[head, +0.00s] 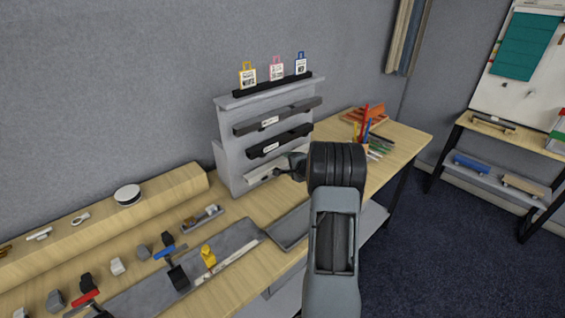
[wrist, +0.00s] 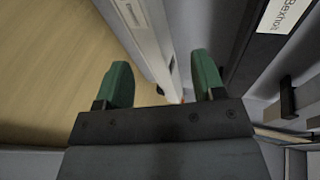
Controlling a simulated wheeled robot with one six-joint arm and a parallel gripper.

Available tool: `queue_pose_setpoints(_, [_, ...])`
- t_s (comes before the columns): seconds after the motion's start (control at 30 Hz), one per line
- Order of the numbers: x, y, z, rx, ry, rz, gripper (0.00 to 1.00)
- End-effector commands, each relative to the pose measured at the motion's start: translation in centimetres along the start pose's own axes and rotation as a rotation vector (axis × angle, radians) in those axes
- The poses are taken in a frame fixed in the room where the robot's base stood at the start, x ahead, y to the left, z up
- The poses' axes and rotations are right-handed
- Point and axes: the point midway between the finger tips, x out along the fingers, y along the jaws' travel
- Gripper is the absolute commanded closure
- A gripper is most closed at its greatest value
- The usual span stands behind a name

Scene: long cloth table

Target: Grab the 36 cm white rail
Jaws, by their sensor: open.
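The white rail (head: 262,173) lies on the lowest level of the grey display rack, below two dark rails; my gripper hides its right end in the head view. In the wrist view the white rail (wrist: 152,42) runs from the top edge down between my fingers, with a small label near the top. My gripper (head: 290,166) is at the rail's right end in the head view. In the wrist view my gripper (wrist: 161,66) is open, with one green finger on each side of the rail. I cannot tell whether either finger touches it.
Dark rails (head: 280,142) with white labels sit above on the rack (head: 226,130); one labelled dark rail (wrist: 262,45) is close to my right finger. Trays and small tools lie on the wooden table (head: 225,217). A pen holder (head: 368,140) stands behind my arm.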

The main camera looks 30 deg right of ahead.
Motion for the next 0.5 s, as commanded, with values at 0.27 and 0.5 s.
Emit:
queue_pose_setpoints(0.27, [1.7, 0.0, -0.1, 0.000, 0.001, 0.001, 0.37])
queue_pose_setpoints(0.5, [4.9, 0.2, -0.2, 0.000, 0.001, 0.001, 0.37])
